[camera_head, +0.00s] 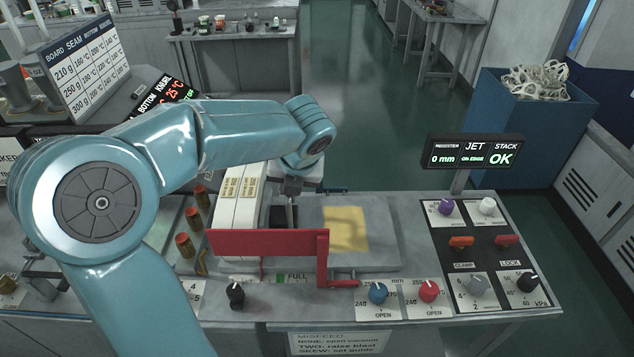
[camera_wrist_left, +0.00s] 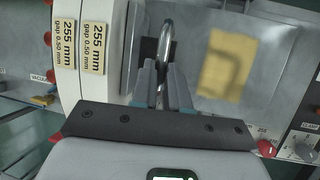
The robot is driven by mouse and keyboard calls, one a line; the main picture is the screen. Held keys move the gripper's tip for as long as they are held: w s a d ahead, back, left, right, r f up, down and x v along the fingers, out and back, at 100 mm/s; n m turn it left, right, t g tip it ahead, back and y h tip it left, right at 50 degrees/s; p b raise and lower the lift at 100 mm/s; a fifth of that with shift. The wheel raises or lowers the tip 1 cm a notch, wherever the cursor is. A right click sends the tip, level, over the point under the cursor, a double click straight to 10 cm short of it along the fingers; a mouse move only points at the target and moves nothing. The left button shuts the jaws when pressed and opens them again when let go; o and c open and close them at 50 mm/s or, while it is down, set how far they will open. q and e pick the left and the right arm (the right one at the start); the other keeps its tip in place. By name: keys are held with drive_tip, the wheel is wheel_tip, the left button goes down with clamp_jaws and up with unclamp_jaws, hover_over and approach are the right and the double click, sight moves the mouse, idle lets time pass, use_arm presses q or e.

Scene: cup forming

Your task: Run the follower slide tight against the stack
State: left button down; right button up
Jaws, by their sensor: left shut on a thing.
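My left gripper (camera_wrist_left: 163,92) is shut on a metal loop handle (camera_wrist_left: 168,35), which I take to be the follower slide's. A dark block (camera_wrist_left: 149,50) shows beside the handle; it also shows in the head view (camera_head: 283,217) below my gripper (camera_head: 291,187). Two white upright pieces with "255 mm, gap 0.50 mm" labels stand just left of the handle, the nearer one (camera_head: 246,205) and the farther one (camera_head: 225,207). Whether they are the stack I cannot tell. A red bar (camera_head: 265,243) crosses in front and hides their lower parts. My right gripper is not in view.
A display (camera_head: 474,153) reads 0 mm, on edge and stack OK. A yellow patch (camera_head: 346,229) lies on the grey plate right of the dark block. Copper-capped cylinders (camera_head: 186,244) stand left of the white pieces.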

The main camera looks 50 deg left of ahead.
use_arm(q)
drive_tip(key=shift+s+a, duration=0.15)
drive_tip(key=c, duration=1.1)
unclamp_jaws()
drive_tip(key=shift+s+r, duration=0.1)
drive_tip(key=shift+s, duration=0.05)
drive_tip(key=shift+w+d+r, duration=0.2)
drive_tip(key=shift+r, duration=0.2)
drive_tip(key=v, duration=1.5)
drive_tip(key=shift+s+d+r+p, duration=0.15)
drive_tip(key=shift+s+r+p, duration=0.05)
drive_tip(key=shift+p, duration=0.2)
